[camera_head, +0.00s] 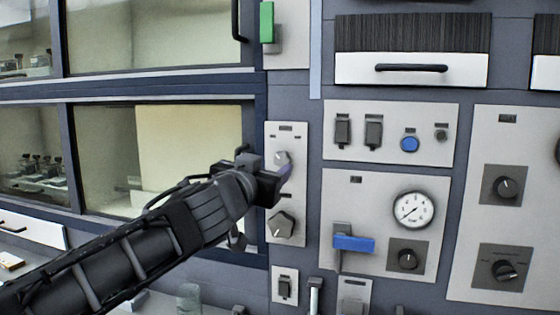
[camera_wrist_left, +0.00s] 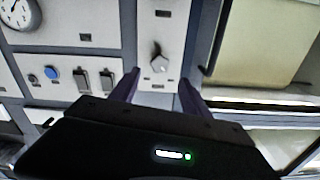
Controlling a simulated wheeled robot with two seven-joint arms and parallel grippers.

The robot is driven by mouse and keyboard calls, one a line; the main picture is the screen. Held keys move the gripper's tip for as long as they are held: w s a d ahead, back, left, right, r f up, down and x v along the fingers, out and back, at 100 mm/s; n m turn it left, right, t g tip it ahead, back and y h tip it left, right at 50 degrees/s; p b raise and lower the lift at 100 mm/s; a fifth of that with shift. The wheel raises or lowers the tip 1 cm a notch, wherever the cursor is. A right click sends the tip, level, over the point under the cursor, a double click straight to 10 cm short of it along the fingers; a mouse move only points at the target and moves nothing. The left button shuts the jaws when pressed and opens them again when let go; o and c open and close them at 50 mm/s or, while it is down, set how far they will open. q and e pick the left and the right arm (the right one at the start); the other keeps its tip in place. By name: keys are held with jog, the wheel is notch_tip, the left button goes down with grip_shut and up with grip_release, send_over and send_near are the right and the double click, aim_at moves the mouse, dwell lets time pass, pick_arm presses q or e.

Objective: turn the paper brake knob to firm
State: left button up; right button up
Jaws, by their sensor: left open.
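A narrow pale panel (camera_head: 273,205) right of the window carries two grey knobs, an upper one (camera_head: 282,158) and a lower one (camera_head: 282,224). The labels are too small to read, so I cannot tell which is the paper brake knob. My left gripper (camera_head: 284,171) is in front of the panel at the upper knob and partly covers it. In the left wrist view, turned upside down, the same knob (camera_wrist_left: 160,62) shows between and beyond the two open fingers (camera_wrist_left: 158,88). Contact is not visible. My right gripper is not in view.
To the right are switches with a blue button (camera_head: 409,144), a gauge (camera_head: 413,209), a blue-handled lever (camera_head: 353,243) and more dark knobs (camera_head: 506,187). A dark window frame (camera_head: 256,130) borders the panel on the left. A small switch (camera_head: 285,288) sits below.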

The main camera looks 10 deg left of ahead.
aim_at(281, 160)
pick_arm(q)
jog(key=w, duration=0.2)
jog(key=w+p, duration=0.1)
jog(key=w, duration=0.1)
jog(key=w+p, duration=0.1)
jog(key=w, duration=0.1)
jog(key=shift+w+d, duration=0.3)
jog(key=shift+w, duration=0.55)
grip_shut()
